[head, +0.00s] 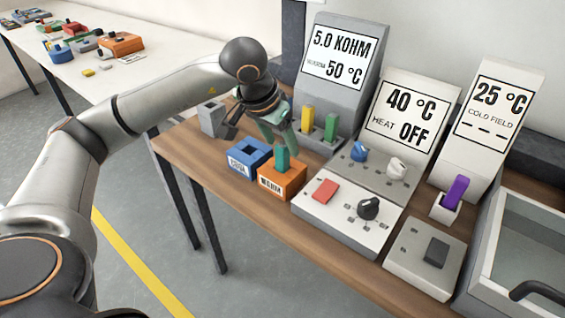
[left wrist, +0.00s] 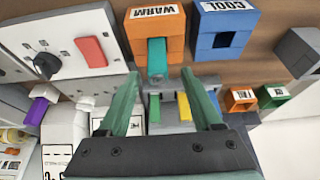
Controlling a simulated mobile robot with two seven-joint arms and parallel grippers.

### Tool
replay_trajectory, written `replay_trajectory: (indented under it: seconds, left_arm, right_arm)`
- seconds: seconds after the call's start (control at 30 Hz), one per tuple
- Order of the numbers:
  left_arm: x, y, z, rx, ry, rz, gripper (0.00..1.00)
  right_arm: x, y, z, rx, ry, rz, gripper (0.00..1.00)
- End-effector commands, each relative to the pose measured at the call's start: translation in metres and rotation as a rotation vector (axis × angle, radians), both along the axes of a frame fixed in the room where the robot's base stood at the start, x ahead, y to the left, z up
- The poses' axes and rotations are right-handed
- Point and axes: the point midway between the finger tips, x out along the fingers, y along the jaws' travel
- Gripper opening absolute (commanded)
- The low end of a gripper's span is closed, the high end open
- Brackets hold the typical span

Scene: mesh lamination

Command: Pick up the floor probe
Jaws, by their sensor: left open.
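No label marks which piece is the floor probe. A teal upright piece (head: 283,158) stands in the orange WARM block (head: 290,185); both show in the left wrist view too, the teal piece (left wrist: 157,58) beyond the fingertips. A yellow piece (head: 307,117) and a green piece (head: 331,127) stand in the grey 5.0 KOHM unit (head: 343,65). A purple piece (head: 456,192) stands in the holder of the 25 °C unit. My left gripper (head: 280,138) is open and empty, above and behind the teal piece, near the yellow one. My right gripper is not in view.
A blue COOL block (head: 248,158) with an empty opening sits beside the orange block. A grey block (head: 212,118) stands at the table's left end. The heater box (head: 345,222) has a red switch and black knob. A glass-topped case (head: 520,245) stands right. Another table (head: 95,55) is far left.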

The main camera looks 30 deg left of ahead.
Motion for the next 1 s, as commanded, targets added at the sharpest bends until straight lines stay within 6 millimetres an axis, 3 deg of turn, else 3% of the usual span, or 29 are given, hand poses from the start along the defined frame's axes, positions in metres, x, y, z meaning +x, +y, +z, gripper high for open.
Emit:
replay_trajectory:
  seconds: [0.3, 0.57, 1.0]
  left_arm:
    - [0.014, -0.003, -0.041, -0.001, 0.003, -0.002, 0.66]
    - [0.016, -0.003, -0.044, -0.001, 0.0, -0.002, 0.66]
    - [0.016, -0.003, -0.044, -0.001, 0.0, -0.002, 0.19]
  right_arm:
    - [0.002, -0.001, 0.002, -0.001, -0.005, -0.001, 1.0]
    - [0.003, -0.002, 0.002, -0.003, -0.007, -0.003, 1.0]
    - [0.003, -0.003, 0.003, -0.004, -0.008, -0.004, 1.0]
